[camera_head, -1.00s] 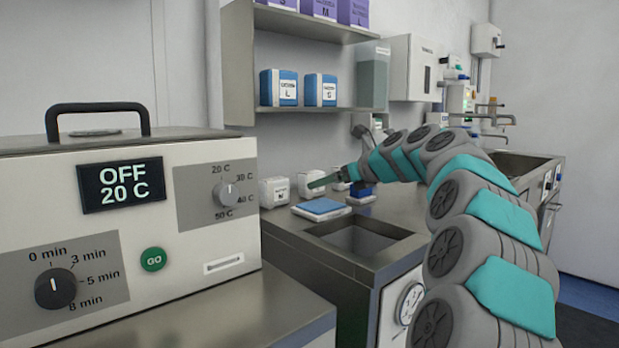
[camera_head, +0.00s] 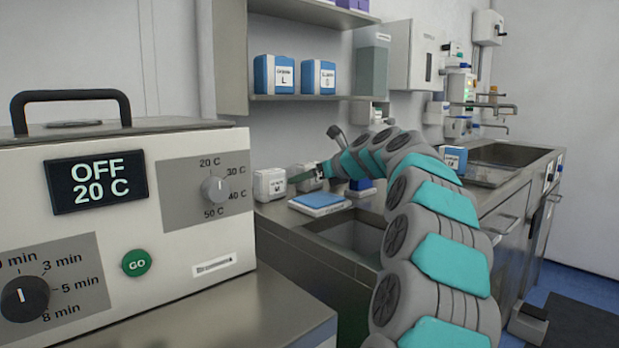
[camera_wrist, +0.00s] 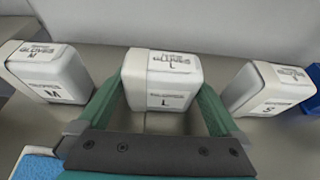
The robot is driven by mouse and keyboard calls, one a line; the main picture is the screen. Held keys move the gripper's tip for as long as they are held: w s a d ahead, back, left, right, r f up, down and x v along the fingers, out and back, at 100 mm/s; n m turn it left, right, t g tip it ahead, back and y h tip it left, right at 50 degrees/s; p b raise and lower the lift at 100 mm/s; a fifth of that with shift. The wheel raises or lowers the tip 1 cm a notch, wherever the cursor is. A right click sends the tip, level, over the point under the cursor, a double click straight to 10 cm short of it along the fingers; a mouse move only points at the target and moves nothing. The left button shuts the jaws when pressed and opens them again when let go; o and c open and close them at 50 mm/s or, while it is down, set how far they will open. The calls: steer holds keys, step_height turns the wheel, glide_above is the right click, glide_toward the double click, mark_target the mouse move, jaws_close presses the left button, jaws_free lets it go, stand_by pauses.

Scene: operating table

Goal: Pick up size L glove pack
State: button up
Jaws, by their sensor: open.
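The size L glove pack (camera_wrist: 160,78) is a white box marked L, in the middle of the wrist view. In the head view it is largely hidden by my gripper (camera_head: 303,175). In the wrist view my gripper (camera_wrist: 168,100) is open, with one green finger on each side of the L pack. Whether the fingers touch it, I cannot tell. A white pack marked M (camera_wrist: 50,75) stands to the left and a white pack marked S (camera_wrist: 268,88) to the right. The M pack also shows in the head view (camera_head: 270,185), on the steel counter.
Blue-topped flat packs (camera_head: 320,200) lie on the counter in front, beside a sunken steel basin (camera_head: 350,238). Blue-and-white packs marked L (camera_head: 275,75) and S (camera_head: 318,77) stand on a wall shelf above. A bath unit (camera_head: 120,200) fills the left foreground.

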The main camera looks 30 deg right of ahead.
mark_target(310, 163)
steer(key=c, duration=1)
steer(key=shift+r, duration=0.2)
step_height(310, 163, up, 2)
steer(key=p, duration=0.2)
steer(key=shift+r+p, duration=0.25)
steer(key=shift+p, duration=0.15)
step_height(310, 163, up, 6)
steer(key=shift+w+d, duration=0.1)
steer(key=shift+r, duration=0.55)
